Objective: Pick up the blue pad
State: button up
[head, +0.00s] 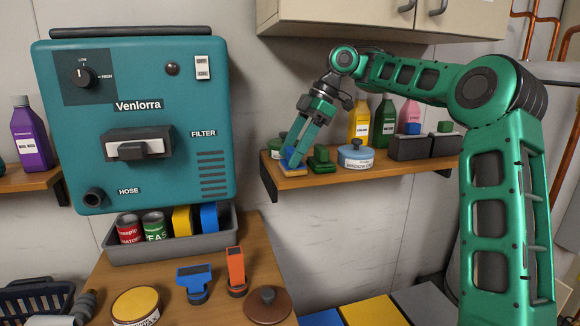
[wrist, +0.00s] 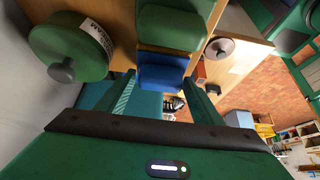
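The blue pad (head: 290,158) is at the left end of the wall shelf (head: 350,174), partly hidden behind my gripper (head: 305,150) in the head view. In the wrist view the blue pad (wrist: 162,74) lies between the tips of my gripper (wrist: 160,80), one finger on each side. A thin gap seems to show at the left finger; contact at the right finger is unclear. My gripper looks open around the pad. The pad appears to be still at shelf level.
A green block (head: 321,157) is close beside the pad. A round green tin (wrist: 70,45) with a knob is near the left finger. A blue-grey lidded tin (head: 355,157), bottles (head: 383,122) and dark boxes (head: 410,147) stand farther right. Below is a table (head: 150,275) with tools.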

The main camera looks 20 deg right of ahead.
jog(key=shift+c, duration=1.3)
jog(key=shift+r, duration=0.15)
